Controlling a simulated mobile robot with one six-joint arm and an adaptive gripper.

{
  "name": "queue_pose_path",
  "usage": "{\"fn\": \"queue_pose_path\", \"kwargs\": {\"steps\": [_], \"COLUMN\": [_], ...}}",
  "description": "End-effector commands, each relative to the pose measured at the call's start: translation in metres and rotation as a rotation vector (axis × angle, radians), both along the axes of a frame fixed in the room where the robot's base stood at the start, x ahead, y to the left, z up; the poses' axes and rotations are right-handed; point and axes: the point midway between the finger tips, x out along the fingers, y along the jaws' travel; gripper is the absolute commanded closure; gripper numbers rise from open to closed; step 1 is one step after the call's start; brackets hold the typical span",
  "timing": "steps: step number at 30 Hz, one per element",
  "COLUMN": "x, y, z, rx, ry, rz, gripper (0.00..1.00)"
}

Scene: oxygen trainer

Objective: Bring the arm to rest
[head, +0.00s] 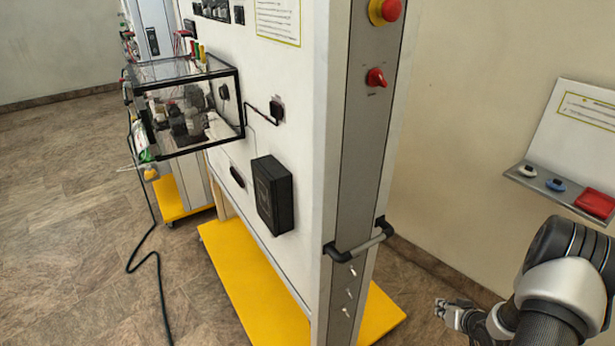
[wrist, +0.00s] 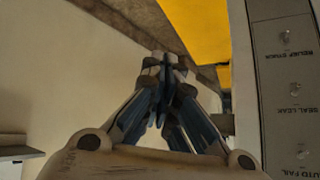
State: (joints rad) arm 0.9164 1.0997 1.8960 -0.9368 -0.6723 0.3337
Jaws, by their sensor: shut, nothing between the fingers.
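My gripper (head: 441,308) is low at the lower right of the head view, to the right of the trainer panel's foot. In the wrist view my gripper (wrist: 164,60) has its fingers together, with nothing between them. It is apart from the trainer and touches nothing that I can see. My arm comes in from the lower right corner of the head view.
The trainer panel (head: 345,130) stands on a yellow base (head: 240,270), with a grab handle (head: 358,246) and toggle switches (wrist: 295,88) on its edge. A wall shelf (head: 540,185) holds a red box (head: 595,203). Floor on the left is mostly open, with a cable (head: 158,250).

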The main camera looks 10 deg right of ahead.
Motion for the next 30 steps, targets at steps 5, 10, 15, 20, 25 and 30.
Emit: {"fn": "queue_pose_path", "kwargs": {"steps": [5, 10, 15, 20, 25, 30], "x": [0.034, 0.041, 0.026, -0.009, -0.065, -0.132], "y": [0.007, 0.04, 0.092, 0.153, 0.222, 0.287], "z": [0.102, 0.192, 0.271, 0.329, 0.369, 0.388], "rx": [-0.155, -0.246, -0.287, -0.284, -0.239, -0.169], "ry": [0.092, 0.159, 0.208, 0.244, 0.279, 0.313], "rz": [0.002, -0.013, -0.025, -0.018, 0.022, 0.104], "gripper": [1.0, 1.0, 1.0, 1.0, 1.0, 1.0]}}
